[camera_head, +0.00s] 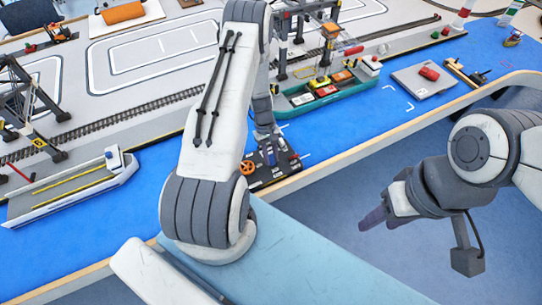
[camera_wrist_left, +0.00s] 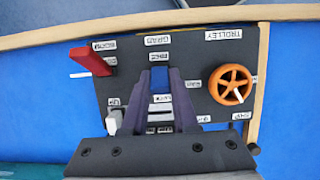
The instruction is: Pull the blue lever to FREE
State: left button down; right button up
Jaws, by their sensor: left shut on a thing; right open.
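The dark control panel (camera_wrist_left: 195,65) fills the middle of the left wrist view, its labels upside down. It also shows near the table's front edge in the head view (camera_head: 283,172). The blue lever (camera_wrist_left: 160,84) stands between the purple fingers of my left gripper (camera_wrist_left: 160,94), which is shut on it. A label, seemingly FREE, lies just above the lever in that view; the lower labels are partly hidden by the fingers. In the head view my left gripper (camera_head: 269,154) is over the panel. My right gripper (camera_head: 373,219) is open and empty, off the table's front edge.
An orange wheel (camera_wrist_left: 230,84), a red lever (camera_wrist_left: 91,62) and a pale lever (camera_wrist_left: 113,121) flank the fingers. A green boat (camera_head: 335,98) with toy cars is behind the panel; a grey-white barge (camera_head: 75,190) lies left. A grey pad (camera_head: 420,82) is right.

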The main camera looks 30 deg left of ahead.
aim_at(274, 165)
pick_arm(q)
jog(key=shift+s+d+r+t+y, duration=0.2)
jog(key=shift+d+t+y, duration=0.35)
jog(key=shift+y, duration=0.35)
jog(key=shift+s+d+f+t+y+b, duration=0.15)
jog(key=shift+t+y+b, duration=0.25)
jog(key=shift+y, duration=0.2)
jog(key=shift+s+d+t+y+b, duration=0.15)
jog(key=shift+t+y+b, duration=0.2)
jog(key=shift+y, duration=0.25)
jog(key=y+b, duration=0.1)
jog(key=d+t+y+b, duration=0.1)
jog(key=shift+s+f+t+y, duration=0.2)
jog(key=shift+t+y, duration=0.1)
jog(key=shift+y, duration=0.1)
jog(key=shift+s+d+t+y+b, duration=0.2)
jog(key=shift+t+y+b, duration=0.5)
jog(key=shift+y+b, duration=0.25)
jog(key=c, duration=0.7)
grip_release()
jog(key=shift+r, duration=0.15)
jog(key=v, duration=1)
jog(key=shift+d+r, duration=0.1)
jog(key=shift+d, duration=0.1)
